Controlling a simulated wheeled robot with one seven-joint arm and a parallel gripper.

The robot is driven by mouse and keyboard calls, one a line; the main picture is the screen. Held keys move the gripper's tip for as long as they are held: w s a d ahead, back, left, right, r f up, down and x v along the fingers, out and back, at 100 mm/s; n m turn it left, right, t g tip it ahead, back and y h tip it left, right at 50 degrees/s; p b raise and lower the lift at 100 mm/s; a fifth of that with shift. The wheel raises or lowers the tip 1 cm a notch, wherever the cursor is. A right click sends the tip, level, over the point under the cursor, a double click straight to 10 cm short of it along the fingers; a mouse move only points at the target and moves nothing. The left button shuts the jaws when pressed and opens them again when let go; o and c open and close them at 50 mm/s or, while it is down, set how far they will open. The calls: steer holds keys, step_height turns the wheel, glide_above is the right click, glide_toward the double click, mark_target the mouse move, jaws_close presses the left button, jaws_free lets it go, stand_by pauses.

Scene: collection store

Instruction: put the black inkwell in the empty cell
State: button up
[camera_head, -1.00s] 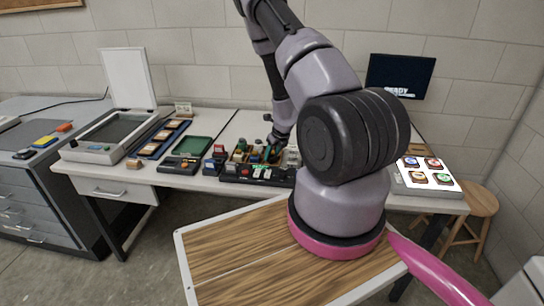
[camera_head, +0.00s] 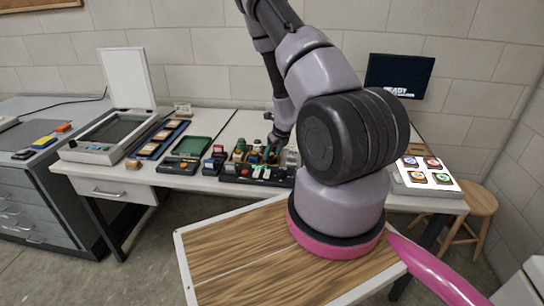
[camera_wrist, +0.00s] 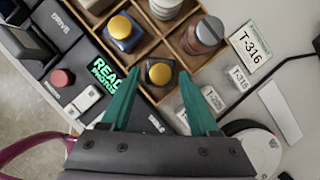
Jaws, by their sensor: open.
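In the wrist view, a dark, black-looking inkwell (camera_wrist: 158,75) with a round yellow cap sits at the near edge of the wooden compartment box (camera_wrist: 178,48). My gripper (camera_wrist: 160,71) is open, its two green fingers on either side of this inkwell, with gaps visible. A blue inkwell (camera_wrist: 120,30) with a yellow cap stands in another cell, up and to the left. Bare wood shows between the inkwells and the brown jar; I cannot tell for sure which cell is empty. In the head view, my gripper (camera_head: 274,143) is small and partly hidden at the box.
A brown jar (camera_wrist: 205,36) and white discs (camera_wrist: 165,8) fill other cells. A dark panel with a red button (camera_wrist: 62,78) and a lit green display (camera_wrist: 107,72) adjoins the box. A T-316 card (camera_wrist: 250,42) lies right. A green tray (camera_head: 192,147) is left on the table.

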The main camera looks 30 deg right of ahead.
steer(key=a+v, duration=0.1)
steer(key=v, duration=1)
steer(key=s+a+r+n+y, duration=0.1)
steer(key=a+r+n+y, duration=0.1)
steer(key=a+r+n, duration=0.45)
steer(key=a+r+n+t+y, duration=0.1)
steer(key=a+r+n, duration=0.15)
steer(key=r, duration=0.75)
steer(key=s+a+r+n+y, duration=0.1)
steer(key=a+r+n+y, duration=0.1)
steer(key=a+r+n, duration=0.45)
steer(key=s+r+n+t+h, duration=0.1)
steer(key=s+r+n+h, duration=0.2)
steer(key=s+r+n, duration=1.1)
steer(key=s+r, duration=0.3)
steer(key=s, duration=0.2)
steer(key=shift+s+r+t+h, duration=0.2)
steer(key=shift+s+t+h, duration=0.1)
steer(key=shift+s+h, duration=0.1)
steer(key=shift+o, duration=0.4)
steer(key=shift+w, duration=0.15)
